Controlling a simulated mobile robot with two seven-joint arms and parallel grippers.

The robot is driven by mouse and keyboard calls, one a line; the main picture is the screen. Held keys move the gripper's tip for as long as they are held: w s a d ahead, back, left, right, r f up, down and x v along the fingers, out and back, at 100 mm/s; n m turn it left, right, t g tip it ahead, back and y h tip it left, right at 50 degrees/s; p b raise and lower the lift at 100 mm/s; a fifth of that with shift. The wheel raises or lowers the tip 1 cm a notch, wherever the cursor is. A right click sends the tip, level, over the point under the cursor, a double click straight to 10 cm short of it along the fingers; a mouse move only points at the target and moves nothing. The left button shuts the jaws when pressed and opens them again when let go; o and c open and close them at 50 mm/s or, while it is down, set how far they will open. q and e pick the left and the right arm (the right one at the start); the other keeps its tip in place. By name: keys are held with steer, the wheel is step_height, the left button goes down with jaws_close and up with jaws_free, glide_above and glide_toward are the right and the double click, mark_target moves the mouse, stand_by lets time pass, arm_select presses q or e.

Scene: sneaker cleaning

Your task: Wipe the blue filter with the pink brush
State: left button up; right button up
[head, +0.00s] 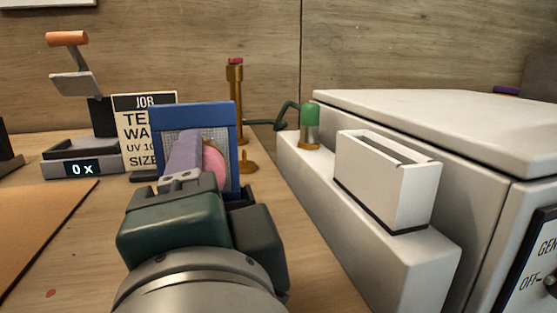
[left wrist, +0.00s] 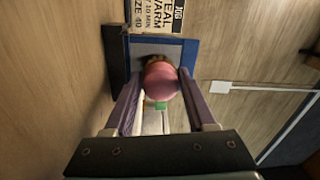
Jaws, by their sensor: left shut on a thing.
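The blue filter (head: 193,114) stands upright in the head view, a blue square frame around a grey mesh. It also shows in the left wrist view (left wrist: 184,52), straight ahead of the fingers. The pink brush (head: 213,165) has a rounded pink body, also seen in the left wrist view (left wrist: 160,82), with brown bristles at its far end. My left gripper (head: 198,158) is shut on the pink brush with its purple fingers, right in front of the filter. The bristles are at or very near the mesh; I cannot tell whether they touch. My right gripper is not in view.
A white machine (head: 425,110) with a white open box (head: 388,180) on its ledge fills the right. A job sign (head: 135,125) and a scale (head: 82,160) stand left of the filter. A brass post (head: 235,95) is behind it. A brown mat (head: 40,225) lies left.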

arm_select(q)
steer(key=shift+s+a+p, duration=0.2)
steer(key=shift+a+p, duration=0.15)
steer(key=shift+a, duration=0.5)
steer(key=shift+s+a, duration=0.25)
steer(key=shift+a, duration=0.7)
